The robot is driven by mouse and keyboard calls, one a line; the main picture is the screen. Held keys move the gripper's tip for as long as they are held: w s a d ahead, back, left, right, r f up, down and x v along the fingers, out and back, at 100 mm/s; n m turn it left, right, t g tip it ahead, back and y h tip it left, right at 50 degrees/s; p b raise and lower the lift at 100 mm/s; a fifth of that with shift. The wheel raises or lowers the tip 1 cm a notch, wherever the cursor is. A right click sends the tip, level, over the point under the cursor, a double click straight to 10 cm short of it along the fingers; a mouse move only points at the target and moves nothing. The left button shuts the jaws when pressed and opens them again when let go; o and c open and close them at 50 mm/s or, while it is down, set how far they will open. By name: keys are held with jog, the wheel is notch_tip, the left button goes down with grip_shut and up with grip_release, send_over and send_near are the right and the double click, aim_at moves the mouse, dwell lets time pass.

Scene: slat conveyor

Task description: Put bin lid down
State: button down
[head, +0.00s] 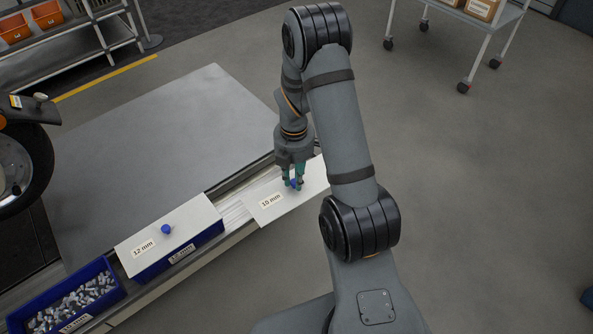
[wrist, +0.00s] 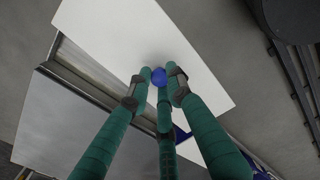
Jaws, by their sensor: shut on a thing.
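A white lid labelled "10 mm" (head: 282,208) lies level at the right part of the conveyor strip. My gripper (head: 293,181) is shut on the lid's blue knob. In the wrist view, the green fingers close around the blue knob (wrist: 158,77) on the white lid (wrist: 110,30). No bin shows under this lid in the head view, and I cannot tell whether it touches the rail. A second white lid labelled "12 mm" (head: 190,220) with a blue knob covers a blue bin (head: 152,270) to the left.
An open blue bin (head: 105,275) full of small metal parts stands at the lower left. Bare slats (head: 234,215) show between the two lids. A flat grey surface (head: 150,140) lies behind the strip. A wheel (head: 15,165) is at the left edge.

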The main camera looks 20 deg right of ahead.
jog(key=shift+n, duration=0.5)
jog(key=w+a+f, duration=0.1)
jog(key=w+f, duration=0.1)
jog(key=w, duration=0.2)
jog(key=w+a+f+b, duration=0.1)
jog(key=w+a+f, duration=0.1)
jog(key=w, duration=0.1)
jog(key=w+a+f+b, duration=0.1)
jog(key=w+a+f, duration=0.1)
jog(key=w+f, duration=0.1)
jog(key=shift+w, duration=0.85)
jog(key=shift+f+b, duration=0.8)
jog(key=shift+f, duration=1.2)
jog(key=shift+f, duration=0.25)
jog(key=c, duration=1.6)
grip_release()
jog(key=shift+r, duration=0.1)
notch_tip(320, 180, up, 12)
jog(key=p, duration=0.3)
jog(key=shift+r, duration=0.15)
